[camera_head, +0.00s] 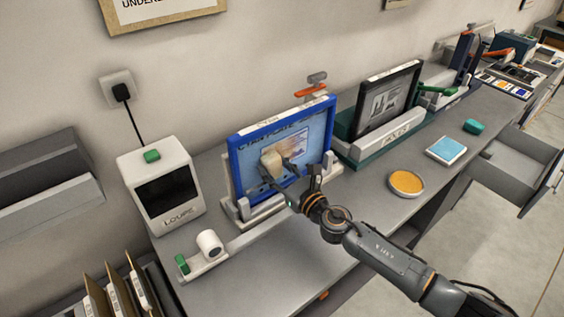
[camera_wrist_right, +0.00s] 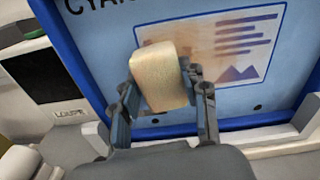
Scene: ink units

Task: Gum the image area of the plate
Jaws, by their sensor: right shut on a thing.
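The cyan plate (camera_head: 312,133) stands upright in a blue frame on the bench, and its blue face also fills the back of the right wrist view (camera_wrist_right: 110,40). My right gripper (camera_head: 279,172) is shut on a cream sponge (camera_wrist_right: 160,75), held at the left part of the image area. The sponge looks against the plate, though contact is hidden. A round dish of amber gum (camera_head: 406,184) sits on the bench to the right. My left gripper is out of view.
A white loupe unit (camera_head: 163,185) stands left of the plate, with a small white roll (camera_head: 209,243) in front. A black-framed plate (camera_head: 386,102) stands to the right. A light-blue pad (camera_head: 446,150) and teal block (camera_head: 473,126) lie near an open drawer (camera_head: 510,165).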

